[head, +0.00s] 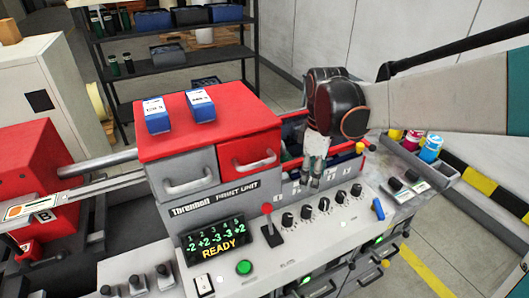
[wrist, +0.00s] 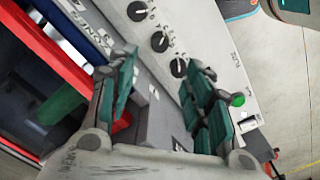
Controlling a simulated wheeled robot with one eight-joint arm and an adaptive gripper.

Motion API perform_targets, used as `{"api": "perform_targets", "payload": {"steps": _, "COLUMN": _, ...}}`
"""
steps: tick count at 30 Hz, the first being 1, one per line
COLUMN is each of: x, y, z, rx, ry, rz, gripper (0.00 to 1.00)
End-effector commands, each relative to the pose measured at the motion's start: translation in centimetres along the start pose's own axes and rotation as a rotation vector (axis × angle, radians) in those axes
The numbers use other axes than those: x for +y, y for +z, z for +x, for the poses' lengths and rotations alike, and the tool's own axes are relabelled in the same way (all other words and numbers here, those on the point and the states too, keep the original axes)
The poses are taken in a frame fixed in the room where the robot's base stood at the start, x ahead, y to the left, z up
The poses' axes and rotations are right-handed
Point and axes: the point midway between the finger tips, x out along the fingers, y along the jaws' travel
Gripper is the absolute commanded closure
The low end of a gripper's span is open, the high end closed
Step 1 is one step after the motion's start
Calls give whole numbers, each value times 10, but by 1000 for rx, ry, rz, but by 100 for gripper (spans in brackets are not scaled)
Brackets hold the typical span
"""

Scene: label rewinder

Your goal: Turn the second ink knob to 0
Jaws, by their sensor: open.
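The row of black ink knobs runs along the sloped grey panel in the head view. Counted from the left, the second ink knob (head: 306,212) is just below my gripper (head: 313,181). My gripper points down, open and empty, over the panel's back edge, apart from the knobs. In the wrist view its two teal fingers are spread (wrist: 163,72), and three knobs show above and between them; I cannot tell which is the second. The display (head: 213,241) shows -2 +2 -3 -3 +2 under 1 to 5, with READY below.
A red-handled lever (head: 269,225) stands left of the knobs and a blue handle (head: 378,209) to their right. The red-topped print unit (head: 207,118) rises behind left. Ink bottles (head: 430,149) stand in a tray at right. A green button (head: 244,267) sits in front.

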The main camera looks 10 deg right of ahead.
Motion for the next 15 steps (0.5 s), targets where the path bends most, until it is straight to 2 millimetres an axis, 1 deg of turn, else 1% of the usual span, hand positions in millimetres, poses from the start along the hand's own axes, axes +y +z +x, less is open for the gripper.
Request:
{"api": "perform_targets", "payload": {"steps": 1, "x": 0, "y": 0, "z": 8, "rx": 0, "ry": 0, "rz": 0, "gripper": 54}}
{"api": "perform_targets", "payload": {"steps": 5, "x": 1, "y": -1, "z": 32, "rx": 1, "ry": 1, "rz": 1, "gripper": 54}}
{"api": "perform_targets", "payload": {"steps": 12, "x": 0, "y": 0, "z": 79, "rx": 1, "ry": 2, "rz": 2, "gripper": 54}}
{"api": "perform_targets", "payload": {"steps": 15, "x": 1, "y": -1, "z": 97, "rx": 1, "ry": 2, "rz": 2, "gripper": 54}}
